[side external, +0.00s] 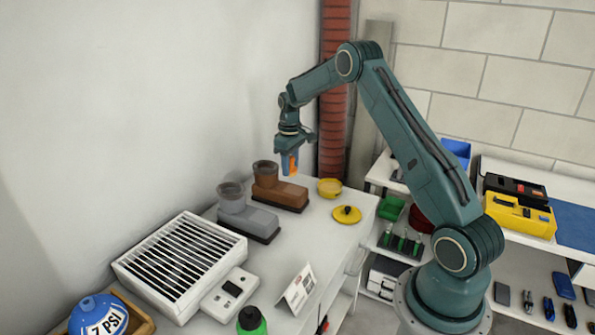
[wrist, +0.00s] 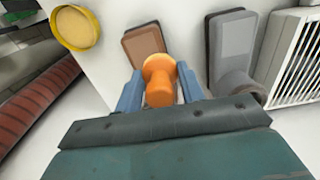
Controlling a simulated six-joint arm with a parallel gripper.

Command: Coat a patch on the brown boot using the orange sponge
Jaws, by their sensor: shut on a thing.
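The orange sponge (wrist: 160,85) is held between the two fingers of my gripper (wrist: 160,97) in the wrist view. In the side view my gripper (side external: 289,160) points down with the sponge (side external: 291,168) low between its fingers. The brown boot (side external: 280,193) stands on the white table, just below the sponge. From this angle I cannot tell whether the sponge touches it. In the wrist view the boot (wrist: 143,42) shows beyond the sponge, which hides part of it.
A grey boot (side external: 248,220) stands beside the brown one. A yellow tin (side external: 329,188) and a yellow lid (side external: 346,214) lie to the right.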

